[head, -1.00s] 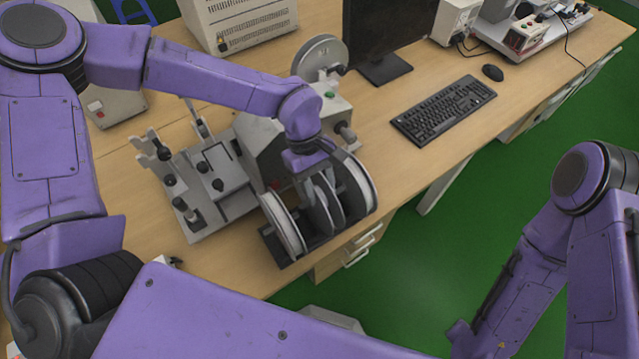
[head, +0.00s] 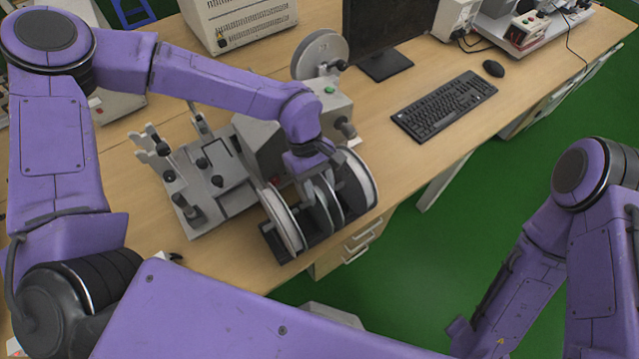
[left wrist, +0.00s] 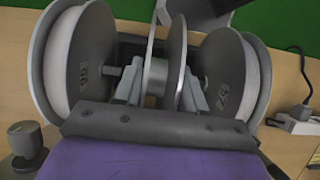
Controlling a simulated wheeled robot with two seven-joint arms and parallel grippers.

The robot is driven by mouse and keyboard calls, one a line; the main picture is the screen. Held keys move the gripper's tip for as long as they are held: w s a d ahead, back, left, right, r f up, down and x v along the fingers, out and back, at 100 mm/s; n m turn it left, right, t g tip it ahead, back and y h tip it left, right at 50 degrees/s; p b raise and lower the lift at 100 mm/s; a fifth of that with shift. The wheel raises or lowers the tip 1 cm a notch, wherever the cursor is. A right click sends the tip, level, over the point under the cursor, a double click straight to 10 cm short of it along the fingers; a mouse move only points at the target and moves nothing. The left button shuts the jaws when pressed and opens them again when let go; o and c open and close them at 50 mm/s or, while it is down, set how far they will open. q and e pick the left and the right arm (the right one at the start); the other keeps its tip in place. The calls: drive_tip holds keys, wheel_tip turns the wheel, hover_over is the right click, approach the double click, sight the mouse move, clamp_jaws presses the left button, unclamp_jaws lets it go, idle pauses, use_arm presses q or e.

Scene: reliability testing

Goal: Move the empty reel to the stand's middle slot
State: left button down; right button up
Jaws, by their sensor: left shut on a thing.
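The empty reel (head: 322,207), with thin grey flanges and a bare hub, stands upright in the middle of the dark reel stand (head: 287,250), between two full reels. It also shows in the left wrist view (left wrist: 161,70). One full reel (head: 281,220) is on its left and another (head: 358,184) on its right. My left gripper (left wrist: 162,90) is over the stand from above, its fingers shut on the empty reel near the hub. The slot under the reel is hidden, so I cannot tell whether it is fully seated. My right gripper is out of view.
A grey machine (head: 262,140) stands close behind the stand, with a metal fixture (head: 205,185) to its left. A keyboard (head: 443,108) and monitor (head: 385,35) are farther right.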

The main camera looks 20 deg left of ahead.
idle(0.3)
use_arm(q)
unclamp_jaws()
idle(0.6)
drive_tip(key=p+v, duration=0.7)
drive_tip(key=shift+r, duration=0.1)
drive_tip(key=shift+s, duration=0.1)
idle(0.6)
